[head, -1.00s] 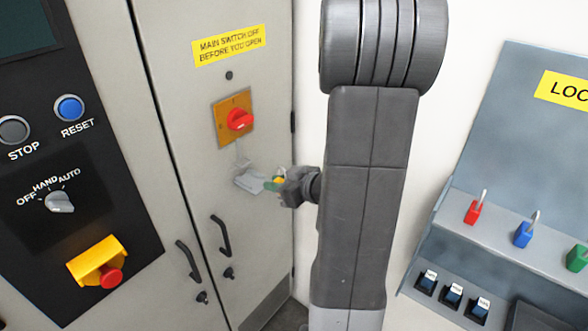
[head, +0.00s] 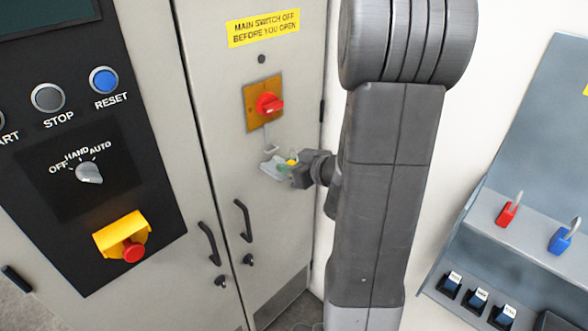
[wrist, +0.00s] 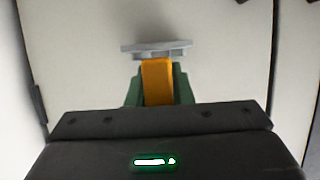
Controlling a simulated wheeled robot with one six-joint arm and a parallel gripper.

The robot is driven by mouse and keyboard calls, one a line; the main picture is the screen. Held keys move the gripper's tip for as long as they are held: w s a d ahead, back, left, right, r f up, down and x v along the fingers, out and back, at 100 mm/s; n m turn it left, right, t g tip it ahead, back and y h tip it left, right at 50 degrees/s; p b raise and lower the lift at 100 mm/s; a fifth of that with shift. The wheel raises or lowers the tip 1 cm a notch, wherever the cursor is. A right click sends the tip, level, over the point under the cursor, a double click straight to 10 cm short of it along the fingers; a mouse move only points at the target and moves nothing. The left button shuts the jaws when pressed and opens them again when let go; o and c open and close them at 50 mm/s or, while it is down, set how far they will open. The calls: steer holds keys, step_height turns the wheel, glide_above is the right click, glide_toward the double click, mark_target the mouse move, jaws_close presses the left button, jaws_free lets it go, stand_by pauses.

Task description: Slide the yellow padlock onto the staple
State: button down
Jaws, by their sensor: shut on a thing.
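My gripper (head: 289,168) is in front of the cabinet door, below the red main switch (head: 268,103). It is shut on the yellow padlock (wrist: 157,80), which sits between the green fingers in the wrist view. The padlock shows only as a small yellow patch in the head view (head: 292,162). A grey metal piece (wrist: 157,48), perhaps the hasp with the staple, is just beyond the padlock. It also shows beside the gripper in the head view (head: 270,168). The staple itself and the padlock's shackle cannot be made out, nor whether they touch.
Two black door handles (head: 243,220) are below the gripper. A control panel (head: 60,245) with buttons and a yellow-guarded red stop (head: 128,240) is at left. A lockout board at right holds a red padlock (head: 508,213) and a blue padlock (head: 562,240).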

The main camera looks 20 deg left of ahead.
mark_target(268, 155)
steer(key=shift+w+a+f+b, duration=0.1)
steer(key=shift+w+a+b, duration=0.15)
steer(key=shift+a, duration=0.35)
steer(key=shift+w+a+f+b, duration=0.1)
steer(key=shift+w+a+b, duration=0.15)
steer(key=shift+a, duration=0.35)
steer(key=shift+w+a, duration=0.25)
steer(key=shift+a, duration=0.4)
steer(key=shift+w+a, duration=0.25)
steer(key=shift+a, duration=0.4)
steer(key=shift+a+r, duration=0.1)
steer(key=shift+r, duration=0.05)
steer(key=shift+w+a+r, duration=0.15)
steer(key=shift+a+r, duration=0.05)
steer(key=shift+r, duration=0.1)
steer(key=shift+w+r, duration=0.1)
steer(key=shift+d+f, duration=0.1)
steer(key=shift+f, duration=0.3)
steer(key=c, duration=1.4)
jaws_free()
steer(key=shift+o, duration=0.2)
steer(key=shift+b, duration=0.3)
steer(key=shift+d, duration=0.15)
